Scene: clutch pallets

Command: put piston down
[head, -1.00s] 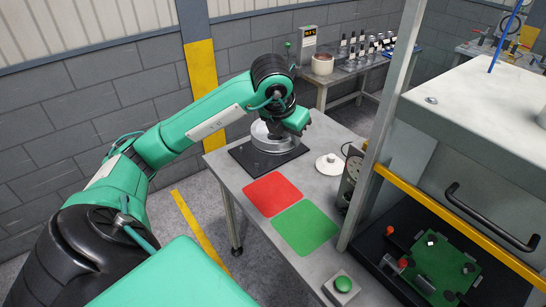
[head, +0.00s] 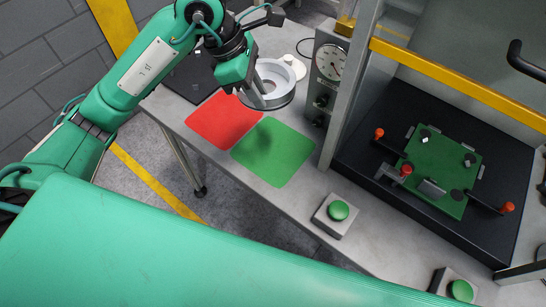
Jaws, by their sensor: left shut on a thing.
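The piston (head: 282,75), a silver metal ring with an open middle, is in my left gripper (head: 250,94) at the top middle of the head view. The gripper is shut on its near left rim. The piston is held above the table, over the far edges of the red mat (head: 222,118) and the green mat (head: 274,150). A dark shadow lies on the green mat. The black plate (head: 186,85) lies behind the red mat, partly hidden by my left arm. My right gripper is not in view.
A white round knobbed part (head: 294,64) stands behind the piston. A dial gauge (head: 331,62) and a press frame post (head: 350,90) stand to the right. A green button box (head: 337,212) sits at the table's front. A green fixture (head: 440,170) lies inside the press.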

